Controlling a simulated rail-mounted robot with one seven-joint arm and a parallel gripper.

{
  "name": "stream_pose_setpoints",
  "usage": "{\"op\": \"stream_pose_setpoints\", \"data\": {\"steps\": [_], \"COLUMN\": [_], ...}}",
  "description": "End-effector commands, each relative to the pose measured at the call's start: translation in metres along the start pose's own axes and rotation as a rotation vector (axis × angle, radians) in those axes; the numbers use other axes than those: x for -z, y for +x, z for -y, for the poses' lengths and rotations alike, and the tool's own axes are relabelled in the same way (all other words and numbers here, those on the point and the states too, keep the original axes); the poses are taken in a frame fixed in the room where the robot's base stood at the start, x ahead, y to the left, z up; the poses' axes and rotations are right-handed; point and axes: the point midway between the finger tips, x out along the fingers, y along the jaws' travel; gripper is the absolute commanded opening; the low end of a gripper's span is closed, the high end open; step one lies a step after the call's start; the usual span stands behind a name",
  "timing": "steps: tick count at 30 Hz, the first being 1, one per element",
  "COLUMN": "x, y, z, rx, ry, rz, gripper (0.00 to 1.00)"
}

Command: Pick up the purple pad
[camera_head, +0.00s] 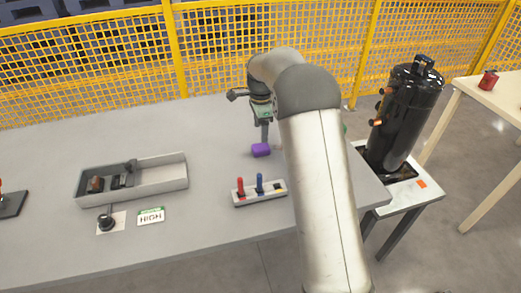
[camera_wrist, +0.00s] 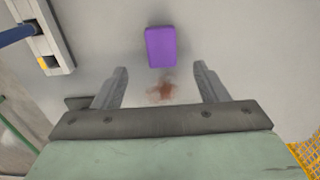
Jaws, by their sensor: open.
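The purple pad (camera_head: 261,150) is a small block lying on the grey table (camera_head: 215,215). In the wrist view the purple pad (camera_wrist: 160,46) lies flat on the grey surface, ahead of the fingertips and roughly centred between them. My gripper (camera_wrist: 160,75) is open and empty, with its two fingers apart on either side. In the head view my gripper (camera_head: 265,138) is above and close to the pad; my arm partly covers it. I cannot tell its exact height over the table.
A grey rack (camera_head: 259,193) with red and blue-handled tools stands in front of the pad. A grey tray (camera_head: 160,178) with dark parts, a HIGH card (camera_head: 151,215) and a black knob (camera_head: 106,222) are left. A black tank (camera_head: 402,115) stands right. A yellow fence (camera_head: 215,55) runs behind.

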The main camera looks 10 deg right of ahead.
Motion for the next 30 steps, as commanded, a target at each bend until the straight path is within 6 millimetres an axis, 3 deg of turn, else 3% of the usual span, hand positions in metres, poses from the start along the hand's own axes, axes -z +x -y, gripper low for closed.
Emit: {"op": "stream_pose_setpoints", "data": {"steps": [3,11,19,28,29,30], "x": [-0.001,-0.001,0.000,0.000,0.000,0.000], "y": [0.019,0.038,0.077,0.084,0.084,0.084], "z": [0.000,0.000,0.001,0.002,0.002,0.002], "rx": [-0.002,-0.002,-0.003,0.001,0.001,0.001], "ry": [-0.001,-0.001,-0.001,-0.001,-0.001,-0.002], "rz": [0.001,0.001,0.001,0.001,0.001,0.001], "gripper": [0.66,0.66,0.66,0.66,0.64,0.52]}}
